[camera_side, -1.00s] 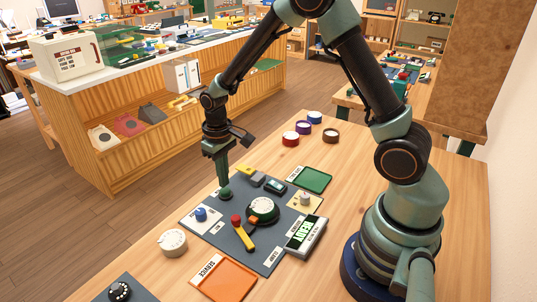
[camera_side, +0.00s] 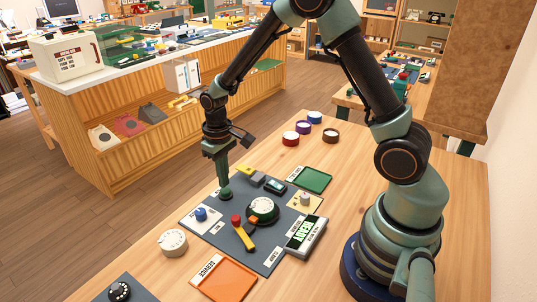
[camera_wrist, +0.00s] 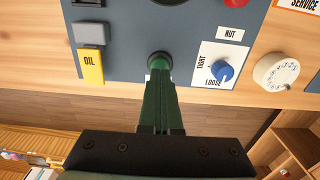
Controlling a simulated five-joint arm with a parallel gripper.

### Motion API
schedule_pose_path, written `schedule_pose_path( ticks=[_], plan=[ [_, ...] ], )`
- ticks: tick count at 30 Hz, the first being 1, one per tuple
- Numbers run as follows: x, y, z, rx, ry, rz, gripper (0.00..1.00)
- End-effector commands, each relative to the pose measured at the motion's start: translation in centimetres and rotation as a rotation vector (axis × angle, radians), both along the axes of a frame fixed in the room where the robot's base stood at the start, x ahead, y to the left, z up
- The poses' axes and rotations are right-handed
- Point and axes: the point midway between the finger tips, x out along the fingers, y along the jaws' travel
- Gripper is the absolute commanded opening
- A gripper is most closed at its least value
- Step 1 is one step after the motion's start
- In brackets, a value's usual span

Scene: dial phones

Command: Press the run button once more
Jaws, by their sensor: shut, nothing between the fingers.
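A dark round button (camera_side: 225,195) sits near the far left edge of the grey board (camera_side: 222,230); in the wrist view the button (camera_wrist: 159,60) shows right at my fingertips. No label for it is readable, so I cannot confirm it is the run button. My gripper (camera_side: 224,187) is shut and empty, pointing down with its tips at the button; in the wrist view the green fingers (camera_wrist: 158,75) meet the button's near side. Whether the tips touch or press it, I cannot tell.
A loose white dial (camera_side: 173,242) and an orange tray (camera_side: 224,280) lie nearby.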

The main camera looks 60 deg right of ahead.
Motion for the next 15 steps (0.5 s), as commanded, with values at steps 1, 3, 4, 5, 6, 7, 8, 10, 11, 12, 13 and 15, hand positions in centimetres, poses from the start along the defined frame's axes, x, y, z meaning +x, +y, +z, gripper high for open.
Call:
schedule_pose_path(
  ticks=[1, 3, 4, 5, 6, 7, 8, 10, 11, 12, 13, 15],
  plan=[
    [0.0, 0.0, -0.11, 0.0, 0.0, 0.0, 0.0],
    [0.01, 0.0, -0.25, 0.0, 0.0, 0.0, 0.0],
    [0.01, 0.0, -0.31, 0.0, 0.0, 0.0, 0.0],
    [0.01, 0.0, -0.36, 0.0, 0.0, 0.0, 0.0],
    [0.01, 0.0, -0.44, 0.0, 0.0, 0.0, 0.0],
    [0.0, 0.0, -0.49, 0.0, 0.001, 0.0, 0.0],
    [0.0, 0.0, -0.55, 0.0, 0.001, 0.0, 0.0],
    [0.0, 0.0, -0.67, 0.0, 0.001, 0.0, 0.0],
    [0.0, 0.0, -0.72, 0.0, 0.001, 0.0, 0.0],
    [0.0, 0.0, -0.79, 0.0, 0.001, 0.0, 0.0],
    [0.01, 0.0, -0.84, 0.0, 0.001, 0.0, 0.0],
    [0.01, 0.0, -0.96, 0.0, 0.001, 0.0, 0.0]
  ],
)
